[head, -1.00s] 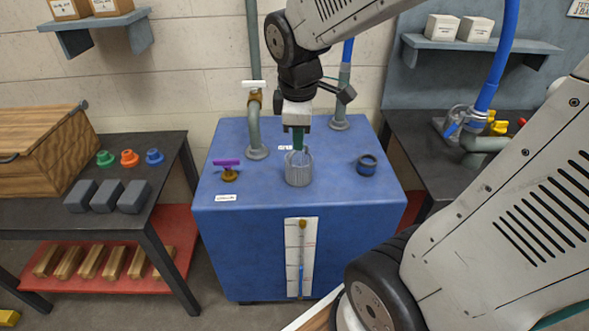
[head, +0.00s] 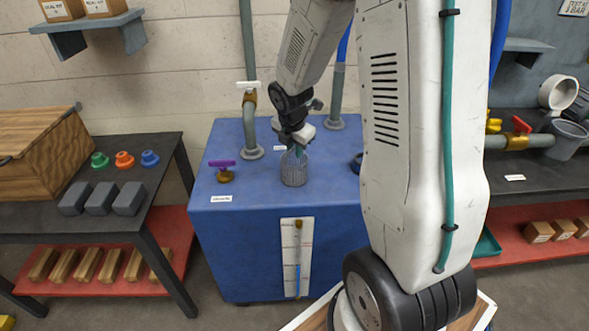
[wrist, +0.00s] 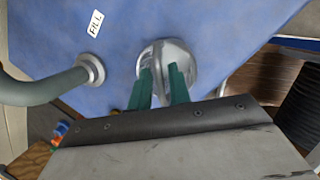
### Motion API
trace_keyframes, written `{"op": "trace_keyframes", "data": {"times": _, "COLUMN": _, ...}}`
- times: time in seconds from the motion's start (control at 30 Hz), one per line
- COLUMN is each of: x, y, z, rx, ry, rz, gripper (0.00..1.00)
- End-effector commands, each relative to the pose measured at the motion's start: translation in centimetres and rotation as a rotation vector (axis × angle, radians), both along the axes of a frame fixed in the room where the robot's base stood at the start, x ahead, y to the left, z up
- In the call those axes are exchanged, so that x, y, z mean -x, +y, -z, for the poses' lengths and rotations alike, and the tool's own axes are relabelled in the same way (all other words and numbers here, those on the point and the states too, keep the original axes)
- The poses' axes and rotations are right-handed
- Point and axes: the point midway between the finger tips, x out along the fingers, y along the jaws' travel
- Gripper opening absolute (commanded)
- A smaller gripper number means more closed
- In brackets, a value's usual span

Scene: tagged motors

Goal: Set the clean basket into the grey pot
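The basket (head: 294,172), a grey ribbed cylinder, stands upright on top of the blue tank. In the wrist view the basket (wrist: 187,57) shows as a round grey rim with a handle bar across it. My gripper (head: 296,150) is tilted over it, its green fingers pointing down at the top. In the wrist view my gripper (wrist: 160,72) has its fingers apart, one on each side of the bar; contact is not clear. A grey pot (head: 570,138) sits at the end of the pipe on the right bench, with a round white part behind it.
The blue tank (head: 235,260) carries a purple-handled valve (head: 222,165), standing pipes and a dark blue ring (head: 356,163) half hidden by my arm. The left table (head: 150,170) holds coloured rings and grey blocks. A red-handled valve (head: 521,124) is on the right pipe.

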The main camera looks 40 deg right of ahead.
Motion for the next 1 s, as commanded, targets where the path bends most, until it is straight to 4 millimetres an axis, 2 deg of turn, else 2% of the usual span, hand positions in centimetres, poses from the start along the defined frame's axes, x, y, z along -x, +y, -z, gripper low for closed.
{"op": "trace_keyframes", "data": {"times": 0.13, "x": -0.3, "y": -0.3, "z": 1.8, "rx": -0.001, "ry": 0.002, "rz": 0.0, "gripper": 0.19}}
{"op": "trace_keyframes", "data": {"times": 0.4, "x": -0.4, "y": -0.4, "z": 2.1, "rx": 0.0, "ry": 0.0, "rz": 0.0, "gripper": 0.19}}
{"op": "trace_keyframes", "data": {"times": 0.43, "x": -0.4, "y": -0.4, "z": 2.1, "rx": 0.0, "ry": 0.0, "rz": 0.0, "gripper": 0.17}}
{"op": "trace_keyframes", "data": {"times": 0.5, "x": -0.4, "y": -0.4, "z": 2.1, "rx": 0.0, "ry": 0.0, "rz": 0.001, "gripper": 0.0}}
{"op": "trace_keyframes", "data": {"times": 1.0, "x": -0.5, "y": -0.2, "z": 1.5, "rx": 0.0, "ry": -0.001, "rz": -0.002, "gripper": 0.0}}
